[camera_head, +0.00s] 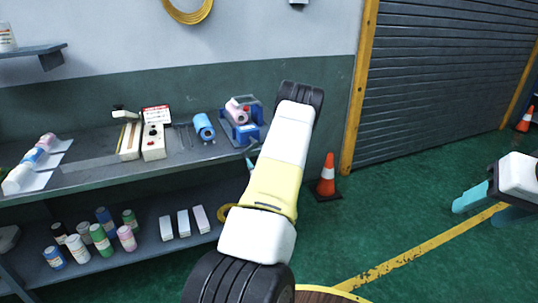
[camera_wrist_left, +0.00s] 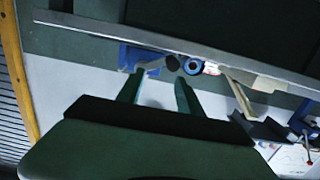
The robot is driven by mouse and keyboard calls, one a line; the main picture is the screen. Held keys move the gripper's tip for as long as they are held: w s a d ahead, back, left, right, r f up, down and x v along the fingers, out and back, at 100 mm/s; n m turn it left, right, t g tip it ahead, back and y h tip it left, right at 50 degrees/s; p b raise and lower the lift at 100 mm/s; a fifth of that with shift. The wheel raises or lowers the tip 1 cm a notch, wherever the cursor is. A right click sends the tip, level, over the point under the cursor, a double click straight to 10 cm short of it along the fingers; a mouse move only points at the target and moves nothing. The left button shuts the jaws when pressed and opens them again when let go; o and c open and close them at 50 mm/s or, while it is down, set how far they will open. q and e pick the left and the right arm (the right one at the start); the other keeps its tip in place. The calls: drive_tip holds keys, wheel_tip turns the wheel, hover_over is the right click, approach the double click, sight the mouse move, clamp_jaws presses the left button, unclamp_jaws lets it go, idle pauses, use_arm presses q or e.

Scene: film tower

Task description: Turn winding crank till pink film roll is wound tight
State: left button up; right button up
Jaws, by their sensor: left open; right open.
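The pink film roll (camera_head: 238,112) sits in a blue winding stand (camera_head: 226,128) at the right end of the bench. The winding crank is not clear in the head view. In the left wrist view, which is upside down, the blue stand (camera_wrist_left: 128,57) shows beyond my fingers, with a grey arm and dark knob (camera_wrist_left: 173,63) beside it, perhaps the crank. My left gripper (camera_wrist_left: 160,77) is open and empty, apart from the stand. In the head view my arm mostly hides it; a teal finger part (camera_head: 250,163) shows below the stand. My right gripper (camera_head: 480,205) is open and empty at far right.
A blue roll (camera_head: 203,127) lies left of the stand on the bench (camera_head: 90,178). An orange cone (camera_head: 327,177) stands on open green floor.

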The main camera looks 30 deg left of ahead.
use_arm(q)
drive_tip(key=shift+t+y, duration=0.3)
drive_tip(key=shift+y, duration=0.3)
drive_tip(key=w+a, duration=0.1)
drive_tip(key=a, duration=0.1)
drive_tip(key=w+a+f, duration=0.1)
drive_tip(key=a, duration=0.1)
drive_tip(key=w+a+f, duration=0.1)
drive_tip(key=a, duration=0.2)
drive_tip(key=shift+w+f, duration=0.1)
drive_tip(key=shift+w, duration=0.15)
clamp_jaws()
idle(0.8)
